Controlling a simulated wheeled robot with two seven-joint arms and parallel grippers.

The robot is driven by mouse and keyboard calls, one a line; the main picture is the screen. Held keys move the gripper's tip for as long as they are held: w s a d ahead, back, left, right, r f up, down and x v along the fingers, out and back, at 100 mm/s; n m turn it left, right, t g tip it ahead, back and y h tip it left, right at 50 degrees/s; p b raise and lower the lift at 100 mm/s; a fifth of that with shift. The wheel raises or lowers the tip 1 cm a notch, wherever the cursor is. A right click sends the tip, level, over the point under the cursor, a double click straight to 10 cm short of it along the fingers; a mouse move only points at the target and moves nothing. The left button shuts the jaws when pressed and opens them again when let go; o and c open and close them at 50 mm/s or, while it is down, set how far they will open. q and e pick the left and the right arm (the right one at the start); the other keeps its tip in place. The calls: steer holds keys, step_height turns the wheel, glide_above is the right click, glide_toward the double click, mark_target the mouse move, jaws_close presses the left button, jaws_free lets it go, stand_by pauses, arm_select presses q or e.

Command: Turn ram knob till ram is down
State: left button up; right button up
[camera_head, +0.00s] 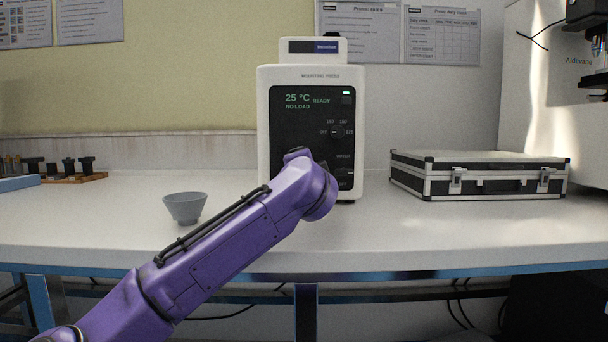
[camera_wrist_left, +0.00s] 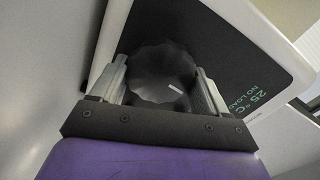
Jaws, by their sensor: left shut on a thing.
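The white mounting press (camera_head: 311,76) stands on the bench, its dark front panel reading 25 °C, READY and NO LOAD. A black fluted knob (camera_wrist_left: 158,72) with a white pointer line fills the gap between my left gripper's fingers (camera_wrist_left: 160,66) in the left wrist view. The fingers are shut on its sides, and I take it to be the ram knob. In the head view my purple left arm hides this knob and the gripper. A smaller dial (camera_head: 338,131) with temperature marks shows above the arm. The ram itself cannot be made out. My right gripper is out of view.
A grey bowl (camera_head: 185,207) stands on the bench (camera_head: 100,215) left of the press. A black and silver case (camera_head: 480,174) lies to the right. A wooden rack (camera_head: 80,177) with dark pieces is at the far left. The bench front between them is clear.

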arm_select(q)
steer(key=shift+f, duration=0.1)
stand_by(0.4)
steer(key=o, duration=1)
steer(key=shift+c, duration=0.2)
steer(key=shift+s, duration=0.4)
steer(key=s, duration=0.9)
steer(key=shift+s, duration=0.4)
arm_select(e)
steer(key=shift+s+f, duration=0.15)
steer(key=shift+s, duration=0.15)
